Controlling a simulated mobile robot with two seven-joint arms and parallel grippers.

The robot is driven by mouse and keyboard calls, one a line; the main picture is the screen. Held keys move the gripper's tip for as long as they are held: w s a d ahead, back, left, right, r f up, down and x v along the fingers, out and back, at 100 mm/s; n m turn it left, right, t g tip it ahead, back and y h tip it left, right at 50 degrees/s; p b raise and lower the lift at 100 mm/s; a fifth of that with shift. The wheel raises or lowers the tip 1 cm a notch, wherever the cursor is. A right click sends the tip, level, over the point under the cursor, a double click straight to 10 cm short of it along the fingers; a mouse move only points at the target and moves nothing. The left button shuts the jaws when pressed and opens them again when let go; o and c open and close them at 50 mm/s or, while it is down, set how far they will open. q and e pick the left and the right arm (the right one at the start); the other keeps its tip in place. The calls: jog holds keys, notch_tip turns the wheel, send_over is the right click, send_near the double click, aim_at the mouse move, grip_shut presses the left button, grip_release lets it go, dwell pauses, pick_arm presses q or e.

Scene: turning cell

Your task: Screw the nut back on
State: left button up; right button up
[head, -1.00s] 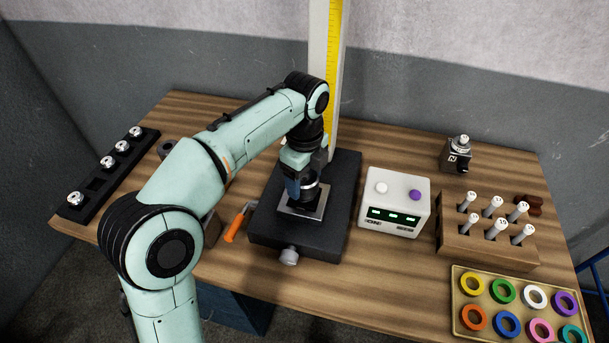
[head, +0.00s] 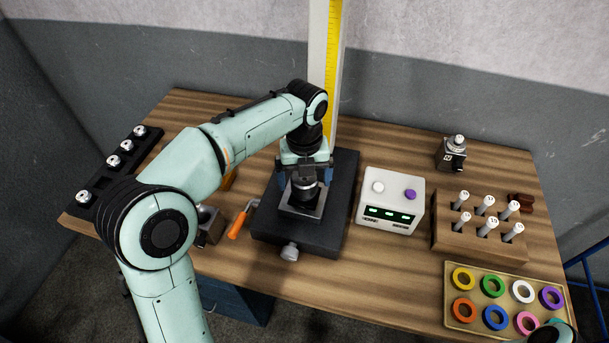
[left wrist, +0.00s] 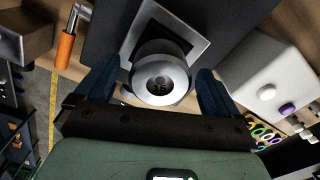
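A dark round holder with a collar-like nut (head: 304,190) stands upright on a metal plate (head: 312,211) on the black block (head: 340,190). In the left wrist view, the nut's metallic ring (left wrist: 160,82) with a dark centre sits between my fingers. My left gripper (head: 306,178) points down over it, one blue finger on each side. The left wrist view shows the fingers (left wrist: 157,85) apart, with gaps between them and the ring. The lower fingers are partly hidden in the head view.
An orange-handled tool (head: 238,223) lies left of the block. A white box with buttons (head: 390,203) stands close on its right. A tall yellow-scaled post (head: 335,60) rises behind. Farther right are a wooden rack (head: 478,240), a ring tray (head: 450,300) and a dark holder (head: 452,153).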

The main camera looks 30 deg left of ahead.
pick_arm(q)
notch_tip(320, 180, up, 13)
jog(key=p, duration=0.3)
jog(key=shift+r, duration=0.2)
pick_arm(e)
jog(key=shift+w+r, duration=0.95)
jog(key=shift+r, duration=0.2)
jog(key=shift+w+r, duration=0.95)
jog(key=shift+r, duration=0.15)
